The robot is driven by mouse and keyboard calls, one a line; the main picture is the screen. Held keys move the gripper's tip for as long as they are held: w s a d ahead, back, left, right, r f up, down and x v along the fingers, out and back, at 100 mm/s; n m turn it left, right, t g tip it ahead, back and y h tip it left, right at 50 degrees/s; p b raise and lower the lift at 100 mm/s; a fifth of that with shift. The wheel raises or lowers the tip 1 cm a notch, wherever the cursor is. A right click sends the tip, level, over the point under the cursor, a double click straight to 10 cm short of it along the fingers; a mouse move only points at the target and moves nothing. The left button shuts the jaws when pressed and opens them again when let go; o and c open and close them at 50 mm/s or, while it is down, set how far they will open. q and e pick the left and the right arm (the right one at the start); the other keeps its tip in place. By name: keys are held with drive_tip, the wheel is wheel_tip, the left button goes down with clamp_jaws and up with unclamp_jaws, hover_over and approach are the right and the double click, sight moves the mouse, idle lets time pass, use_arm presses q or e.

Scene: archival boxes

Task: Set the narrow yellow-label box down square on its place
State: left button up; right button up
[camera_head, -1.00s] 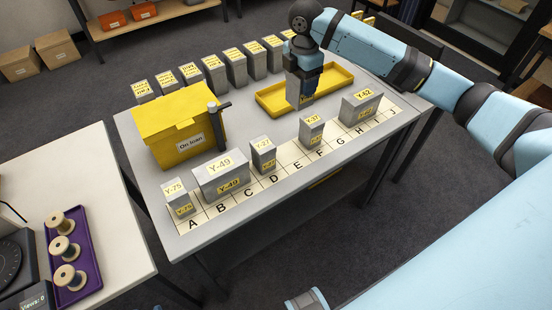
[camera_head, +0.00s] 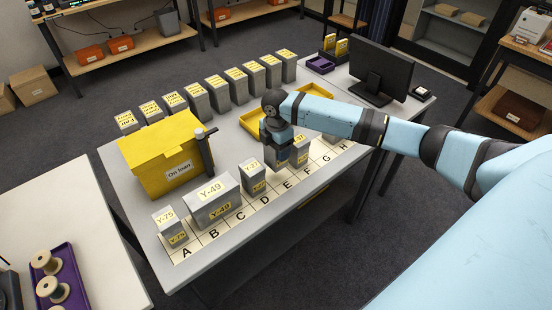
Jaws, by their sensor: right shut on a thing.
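My right gripper (camera_head: 276,140) points down and is shut on a narrow grey box (camera_head: 282,157). The gripper covers much of the box, and I cannot read its label. The held box is beside the grey Y-37 box (camera_head: 300,152), on its left; I cannot tell whether they touch or whether the held box is clear of the table. The lettered strip (camera_head: 190,252) runs along the table's front edge, with A to H visible. The narrow Y-27 box (camera_head: 253,180) stands left of the held box. My left gripper is out of view.
The Y-49 box (camera_head: 212,203) and Y-75 box (camera_head: 168,226) stand farther left on the strip. A yellow "On loan" box (camera_head: 150,165), a dark upright stand (camera_head: 206,155) and a yellow tray (camera_head: 311,90) are behind. Several grey boxes line the back.

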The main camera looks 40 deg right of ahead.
drive_tip(key=shift+f, duration=2.4)
drive_tip(key=o, duration=1.1)
drive_tip(key=shift+f, duration=0.15)
drive_tip(key=shift+c, duration=0.2)
wheel_tip(320, 180, up, 12)
drive_tip(key=shift+r, duration=0.2)
drive_tip(key=shift+f, duration=0.1)
